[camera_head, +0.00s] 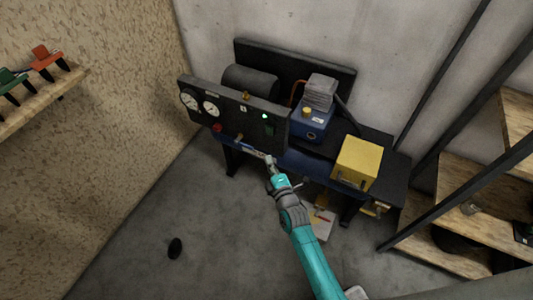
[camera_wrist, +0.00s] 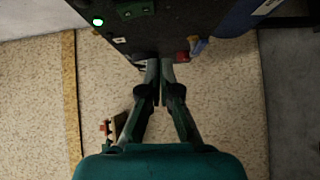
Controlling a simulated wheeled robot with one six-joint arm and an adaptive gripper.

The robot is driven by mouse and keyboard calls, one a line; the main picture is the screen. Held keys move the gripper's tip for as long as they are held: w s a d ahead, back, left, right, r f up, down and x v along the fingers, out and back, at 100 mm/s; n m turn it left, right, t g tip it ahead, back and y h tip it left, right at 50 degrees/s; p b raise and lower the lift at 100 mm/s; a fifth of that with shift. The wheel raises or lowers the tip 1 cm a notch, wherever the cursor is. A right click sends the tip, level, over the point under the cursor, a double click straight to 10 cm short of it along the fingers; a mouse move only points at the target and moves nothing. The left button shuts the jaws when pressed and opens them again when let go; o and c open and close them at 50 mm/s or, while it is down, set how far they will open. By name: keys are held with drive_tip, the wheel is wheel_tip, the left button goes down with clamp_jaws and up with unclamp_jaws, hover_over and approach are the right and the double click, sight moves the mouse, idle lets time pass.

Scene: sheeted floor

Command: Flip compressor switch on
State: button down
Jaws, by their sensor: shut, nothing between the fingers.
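A small dark green switch (camera_head: 269,129) sits just below the light; a green part also shows near the light in the wrist view (camera_wrist: 134,10). I cannot tell the switch's position. My gripper (camera_head: 269,160) is at the panel's lower edge, below the switch. In the wrist view its fingertips (camera_wrist: 160,62) are together and empty by the panel edge.
A red knob (camera_head: 217,128) and a brass valve (camera_head: 240,137) sit low on the panel. A blue pump (camera_head: 310,129) and a yellow box (camera_head: 357,163) stand on the bench to the right. Wooden shelves (camera_head: 455,205) are at far right. The floor at left is mostly clear.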

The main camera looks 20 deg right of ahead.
drive_tip(key=shift+s+a+f, duration=0.1)
drive_tip(key=shift+s, duration=0.9)
drive_tip(key=shift+s+a+f, duration=0.1)
drive_tip(key=shift+s, duration=0.9)
drive_tip(key=shift+s, duration=0.1)
drive_tip(key=s+a+r+m+g, duration=0.2)
drive_tip(key=s+m, duration=0.6)
drive_tip(key=s, duration=1.7)
drive_tip(key=s+a+r+m+y, duration=0.1)
drive_tip(key=s+r+m, duration=0.7)
drive_tip(key=s+r, duration=0.6)
drive_tip(key=shift+s+a+m+g, duration=0.3)
drive_tip(key=shift+s+a+g, duration=0.1)
drive_tip(key=shift+s, duration=0.8)
